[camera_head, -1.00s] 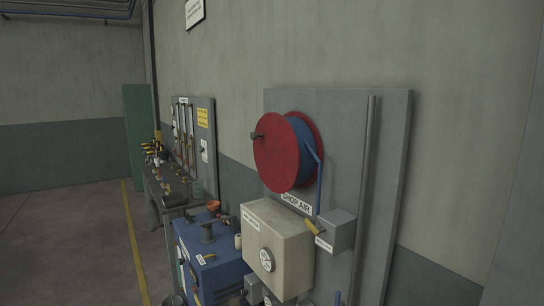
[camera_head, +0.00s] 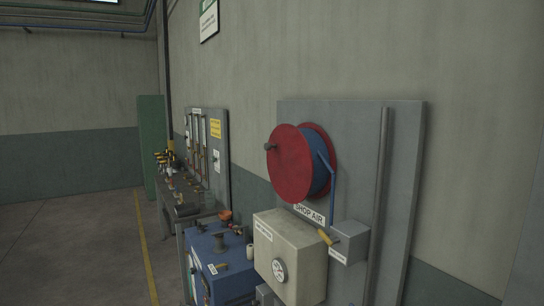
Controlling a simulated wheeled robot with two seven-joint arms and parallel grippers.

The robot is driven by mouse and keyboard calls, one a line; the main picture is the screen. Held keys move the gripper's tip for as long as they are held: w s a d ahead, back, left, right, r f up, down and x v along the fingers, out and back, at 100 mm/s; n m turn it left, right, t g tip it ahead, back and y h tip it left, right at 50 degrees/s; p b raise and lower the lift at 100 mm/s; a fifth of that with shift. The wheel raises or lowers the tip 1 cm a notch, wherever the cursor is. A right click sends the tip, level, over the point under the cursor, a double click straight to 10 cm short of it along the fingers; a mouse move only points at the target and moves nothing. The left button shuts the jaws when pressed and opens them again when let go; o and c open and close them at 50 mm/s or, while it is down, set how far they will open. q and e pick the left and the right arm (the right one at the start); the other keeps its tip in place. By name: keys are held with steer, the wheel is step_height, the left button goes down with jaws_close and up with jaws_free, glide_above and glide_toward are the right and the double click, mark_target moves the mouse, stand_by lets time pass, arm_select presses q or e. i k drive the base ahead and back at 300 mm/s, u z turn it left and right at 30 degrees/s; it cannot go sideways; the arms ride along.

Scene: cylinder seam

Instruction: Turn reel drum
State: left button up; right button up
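The reel drum has a red round face (camera_head: 290,163) with a dark crank knob (camera_head: 270,147) at its upper left. Blue hose (camera_head: 317,172) is wound behind the face, and a length of it hangs down at the right. The drum is mounted on a grey panel (camera_head: 355,125) on the wall, above a "SHOP AIR" label (camera_head: 309,214). Neither of my grippers is in the picture, so nothing shows touching the drum.
Below the drum, a beige box with a dial (camera_head: 289,243) and a grey box with a yellow lever (camera_head: 349,240) stick out. A vertical pipe (camera_head: 379,200) runs at the right. A blue cabinet (camera_head: 222,264) and workbench (camera_head: 180,197) stand left. Floor (camera_head: 90,240) is clear at left.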

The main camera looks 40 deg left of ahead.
mark_target(290, 165)
steer(key=k, duration=0.4)
steer(key=z, duration=3.3)
steer(key=k, duration=2.7)
steer(key=u, duration=1.2)
